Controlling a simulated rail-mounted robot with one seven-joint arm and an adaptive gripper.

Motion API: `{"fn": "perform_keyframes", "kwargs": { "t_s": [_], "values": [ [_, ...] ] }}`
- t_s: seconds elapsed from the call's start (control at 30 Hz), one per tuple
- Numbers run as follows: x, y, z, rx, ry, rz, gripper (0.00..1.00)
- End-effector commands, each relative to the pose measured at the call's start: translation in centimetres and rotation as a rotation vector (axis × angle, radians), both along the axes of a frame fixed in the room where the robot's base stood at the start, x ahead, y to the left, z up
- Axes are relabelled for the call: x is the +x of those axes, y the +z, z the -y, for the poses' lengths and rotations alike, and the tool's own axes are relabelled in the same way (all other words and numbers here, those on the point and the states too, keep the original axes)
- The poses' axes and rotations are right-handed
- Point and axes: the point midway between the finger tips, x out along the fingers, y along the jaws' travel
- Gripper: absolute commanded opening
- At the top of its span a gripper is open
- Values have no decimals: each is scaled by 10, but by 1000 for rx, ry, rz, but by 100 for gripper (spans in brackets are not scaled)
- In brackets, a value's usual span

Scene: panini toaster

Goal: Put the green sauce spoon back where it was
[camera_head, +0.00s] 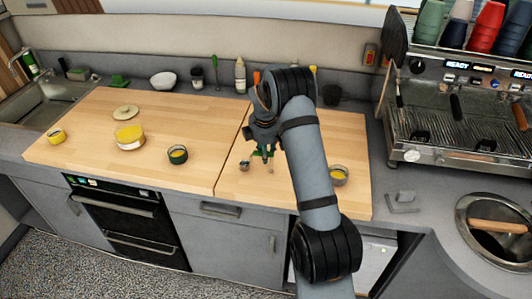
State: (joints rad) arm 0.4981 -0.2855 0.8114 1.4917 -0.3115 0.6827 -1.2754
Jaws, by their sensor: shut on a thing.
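My gripper (264,153) is low over the right-hand wooden board, pointing down. It is shut on a small green thing (259,153), which looks like the green sauce spoon; the fingers and wrist hide most of it. A small grey pot (244,166) stands on the board just left of and below the gripper. A green pot with yellow sauce (178,154) stands on the left-hand board. Another long green utensil (215,76) stands upright by the back wall.
A yellow-filled bowl (129,141), a round lid (125,111) and a yellow cup (57,136) are on the left board (75,120). A grey bowl (339,179) is right of my arm. Bottles and a white bowl (163,80) line the back. A coffee machine (450,140) stands right.

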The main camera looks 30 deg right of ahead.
Motion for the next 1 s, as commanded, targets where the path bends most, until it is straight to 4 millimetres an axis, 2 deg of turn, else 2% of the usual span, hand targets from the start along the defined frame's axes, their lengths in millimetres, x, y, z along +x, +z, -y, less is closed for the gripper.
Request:
{"fn": "perform_keyframes", "kwargs": {
  "t_s": [0.27,0.3,0.67,1.0],
  "values": [
    [0,-5,0,0,0,0,0],
    [0,-5,0,0,0,0,24],
    [0,-4,0,0,0,0,45],
    [-1,-1,0,0,0,0,45]
  ]
}}
